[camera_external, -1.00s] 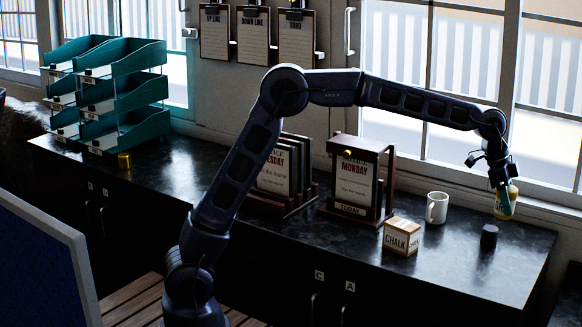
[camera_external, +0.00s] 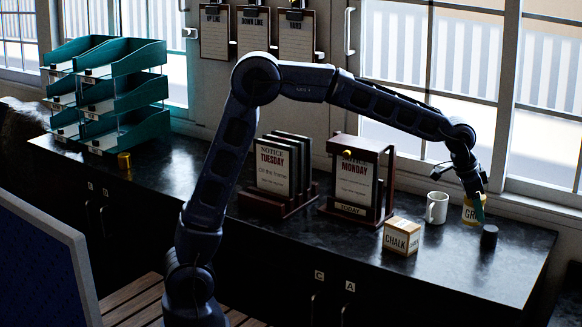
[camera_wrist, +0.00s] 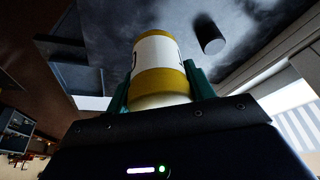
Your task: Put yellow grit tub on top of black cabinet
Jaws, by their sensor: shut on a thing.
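The yellow grit tub (camera_external: 470,212), with a white label, is between the fingers of my gripper (camera_external: 477,205) at the right end of the black cabinet (camera_external: 450,270). In the wrist view the tub (camera_wrist: 158,62) sits between the two green fingers of my gripper (camera_wrist: 160,92), which are shut on it. The tub looks roughly upright. I cannot tell whether its base touches the cabinet top or hangs just above it. Part of the tub is hidden by a finger in the external view.
A small black cylinder (camera_external: 489,236) stands just right of the tub. A white mug (camera_external: 436,208) and a chalk box (camera_external: 401,236) stand to its left. Windows rise behind.

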